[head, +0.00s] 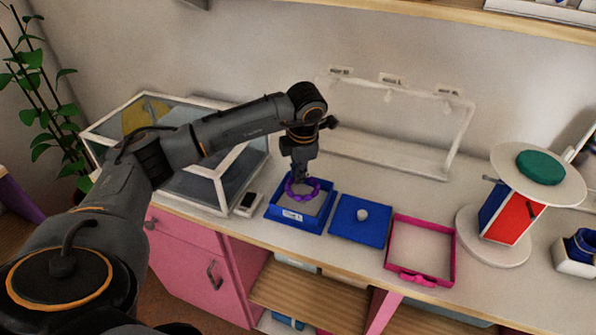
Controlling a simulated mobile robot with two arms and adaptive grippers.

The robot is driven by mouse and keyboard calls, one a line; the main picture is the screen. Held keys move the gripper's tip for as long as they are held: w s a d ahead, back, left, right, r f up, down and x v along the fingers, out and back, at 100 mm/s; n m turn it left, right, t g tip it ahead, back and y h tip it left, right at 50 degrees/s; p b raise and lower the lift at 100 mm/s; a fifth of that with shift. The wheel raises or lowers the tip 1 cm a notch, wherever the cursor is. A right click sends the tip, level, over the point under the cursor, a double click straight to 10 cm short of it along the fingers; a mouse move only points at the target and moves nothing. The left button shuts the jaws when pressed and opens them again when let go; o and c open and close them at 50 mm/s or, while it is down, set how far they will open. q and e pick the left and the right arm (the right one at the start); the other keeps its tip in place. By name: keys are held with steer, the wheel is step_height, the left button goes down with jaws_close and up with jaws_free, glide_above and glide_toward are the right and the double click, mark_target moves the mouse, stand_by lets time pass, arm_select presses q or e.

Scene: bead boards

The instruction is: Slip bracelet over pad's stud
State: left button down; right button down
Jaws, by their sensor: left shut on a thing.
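The purple beaded bracelet (313,184) is a small ring at the blue tray with a grey floor and a white label (292,214). My left gripper (300,178) reaches down from above and is shut on the bracelet; its fingertips are small and partly hidden. I cannot tell whether the bracelet still touches the tray floor. Just right of the tray lies a flat blue square pad (345,230) with a pale round stud (361,214) standing up near its middle. Nothing is around the stud. My right gripper is not in view.
A pink open frame-like tray (449,262) lies right of the pad. Further right stands a round white stand (562,188) with red and blue panels. A glass case (222,196) and a small white-and-black device (247,204) are at left. A white rack (395,163) stands behind.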

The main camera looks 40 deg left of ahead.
arm_select(q)
steer(key=shift+f, duration=0.1)
stand_by(0.6)
steer(key=c, duration=1.3)
jaws_free()
steer(key=shift+o, duration=0.5)
steer(key=o, duration=0.3)
steer(key=shift+o, duration=0.2)
steer(key=shift+r+p, duration=2.35)
steer(key=shift+r, duration=1.75)
